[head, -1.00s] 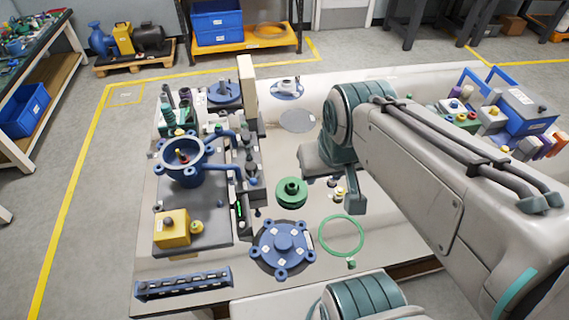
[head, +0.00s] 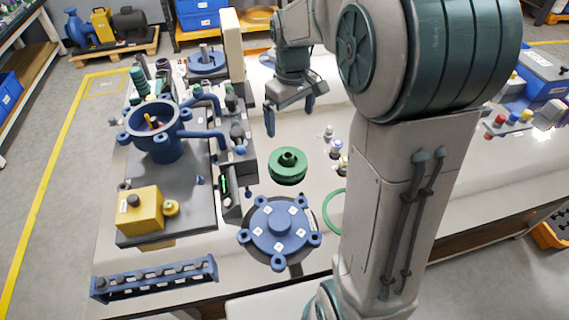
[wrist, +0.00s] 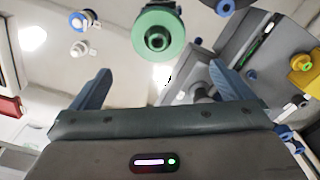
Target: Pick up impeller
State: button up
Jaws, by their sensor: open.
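The impeller (head: 287,170) is a green disc with a raised hub. It lies flat on the light table in the middle of the head view, behind the blue cover. In the wrist view it (wrist: 158,48) shows at the top middle, beyond the fingertips. My gripper (head: 290,118) is open and empty, with its fingers pointing down. It is above and behind the impeller in the head view, apart from it. In the wrist view the two blue fingers (wrist: 161,72) stand wide apart with nothing between them.
A blue bolted cover (head: 280,232) lies in front of the impeller. To the left are a blue pump housing (head: 158,145) and a yellow box (head: 140,213). A green ring (head: 329,212), partly behind my arm, and small fittings (head: 337,148) lie to the right.

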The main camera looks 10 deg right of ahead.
aim_at(288, 155)
jog(key=f, duration=0.5)
jog(key=w+f+b, duration=0.1)
jog(key=f, duration=0.4)
jog(key=f+b, duration=0.1)
jog(key=f, duration=0.5)
jog(key=shift+w+f, duration=0.1)
jog(key=shift+w, duration=0.25)
jog(key=c, duration=0.8)
jog(key=shift+c, duration=0.5)
